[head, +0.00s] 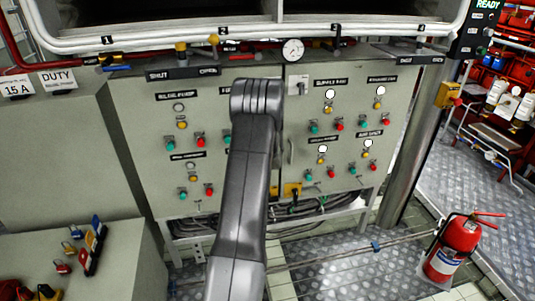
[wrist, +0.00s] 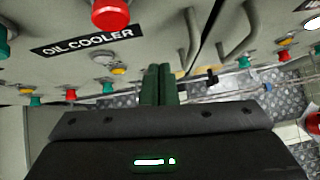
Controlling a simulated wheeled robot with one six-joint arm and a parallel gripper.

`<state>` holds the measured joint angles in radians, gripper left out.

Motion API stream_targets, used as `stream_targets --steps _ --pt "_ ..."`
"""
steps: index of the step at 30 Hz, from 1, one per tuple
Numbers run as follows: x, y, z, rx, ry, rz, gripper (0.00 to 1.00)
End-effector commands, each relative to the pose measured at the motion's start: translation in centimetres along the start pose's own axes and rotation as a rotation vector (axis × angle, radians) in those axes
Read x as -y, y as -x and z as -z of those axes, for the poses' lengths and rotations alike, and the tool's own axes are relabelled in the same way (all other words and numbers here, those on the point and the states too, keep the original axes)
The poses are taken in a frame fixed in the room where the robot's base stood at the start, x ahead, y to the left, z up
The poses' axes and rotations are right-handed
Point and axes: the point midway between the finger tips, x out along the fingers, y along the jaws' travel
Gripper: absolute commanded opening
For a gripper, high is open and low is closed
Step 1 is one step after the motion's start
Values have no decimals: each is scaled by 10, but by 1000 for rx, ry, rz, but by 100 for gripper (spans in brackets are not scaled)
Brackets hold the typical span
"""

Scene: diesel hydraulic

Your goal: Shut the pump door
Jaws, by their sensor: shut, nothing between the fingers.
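The grey cabinet has two doors side by side. The left door (head: 140,130), with a label that seems to read bilge pump (head: 177,95), looks like the pump door. It stands flush or nearly so; I cannot tell if it is fully shut. My arm covers its right edge in the head view. In the wrist view my gripper (wrist: 158,72) is shut and empty, its dark green fingers side by side near a bar handle (wrist: 190,40). I cannot tell whether they touch the door. The head view hides my gripper behind my arm.
The right door (head: 335,130) has a supply fan label and its own handle (wrist: 237,32). A dark gap runs between the handles in the wrist view. Buttons and lamps stud both doors. A fire extinguisher (head: 453,247) stands at right; a grey bench (head: 125,255) is at lower left.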

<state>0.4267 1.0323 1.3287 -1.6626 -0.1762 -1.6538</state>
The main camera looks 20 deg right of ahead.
Motion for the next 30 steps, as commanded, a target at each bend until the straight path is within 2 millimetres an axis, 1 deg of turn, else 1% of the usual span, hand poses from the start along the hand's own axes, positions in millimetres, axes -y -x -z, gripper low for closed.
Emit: stream_targets --steps 9,12,15,20,30 --pt "5 49 1 0 -2 1 0" --pt "6 62 1 -1 -1 1 0" --pt "7 71 1 -2 0 1 0" --pt "7 78 2 -3 0 1 0" --pt "7 78 2 -3 0 1 0"
